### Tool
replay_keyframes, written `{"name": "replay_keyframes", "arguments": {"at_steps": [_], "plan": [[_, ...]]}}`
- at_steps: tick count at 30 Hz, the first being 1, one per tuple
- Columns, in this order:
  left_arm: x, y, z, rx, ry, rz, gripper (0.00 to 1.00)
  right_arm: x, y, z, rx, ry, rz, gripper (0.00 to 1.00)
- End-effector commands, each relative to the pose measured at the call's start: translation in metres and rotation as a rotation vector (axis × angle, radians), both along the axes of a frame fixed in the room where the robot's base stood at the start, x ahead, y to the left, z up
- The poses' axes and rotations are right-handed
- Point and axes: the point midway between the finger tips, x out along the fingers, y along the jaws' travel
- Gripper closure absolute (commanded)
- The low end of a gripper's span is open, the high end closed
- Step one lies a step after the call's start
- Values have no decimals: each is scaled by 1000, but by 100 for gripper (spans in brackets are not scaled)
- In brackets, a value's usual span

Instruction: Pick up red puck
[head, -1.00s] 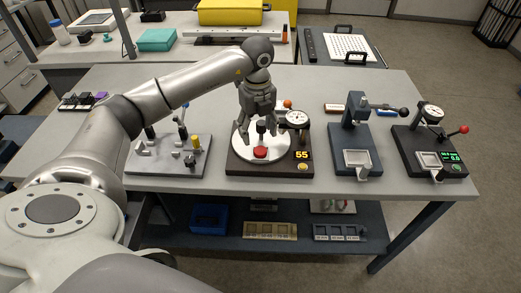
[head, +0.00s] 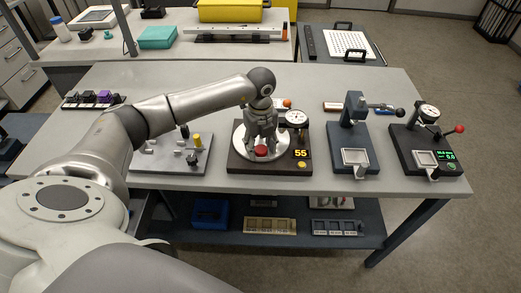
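The red puck (head: 261,151) lies on the round white plate (head: 240,152) of a dark test device, near the plate's front. My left gripper (head: 262,147) points down right over the puck, its fingers low around or just behind it. The fingers look spread, but the puck's sides are partly hidden, so I cannot tell whether they touch it. My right gripper is out of view.
A dial gauge (head: 297,118) and a display reading 55 (head: 301,153) sit on the device's right side. A grey fixture block (head: 150,160) stands to the left. A blue-grey press (head: 357,130) and a dark gauge stand (head: 425,150) are to the right.

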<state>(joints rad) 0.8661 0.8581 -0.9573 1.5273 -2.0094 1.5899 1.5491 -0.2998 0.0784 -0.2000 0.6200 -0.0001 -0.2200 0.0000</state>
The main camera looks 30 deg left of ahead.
Motion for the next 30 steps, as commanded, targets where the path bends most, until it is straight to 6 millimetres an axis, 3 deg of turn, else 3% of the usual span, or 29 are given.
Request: {"name": "replay_keyframes", "arguments": {"at_steps": [1, 5, 19, 25, 30], "plan": [[0, 0, -2, 1, 1, 0, 66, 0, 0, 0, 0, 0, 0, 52], [-1, 0, -3, 1, 2, 0, 82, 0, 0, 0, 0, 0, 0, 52], [-1, 0, 1, 2, 3, -1, 82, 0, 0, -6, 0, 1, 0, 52], [1, 0, 24, 1, -4, -1, 82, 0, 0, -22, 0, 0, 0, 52], [-22, -7, 54, 1, -5, -4, 82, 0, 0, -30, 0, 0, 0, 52]]}}
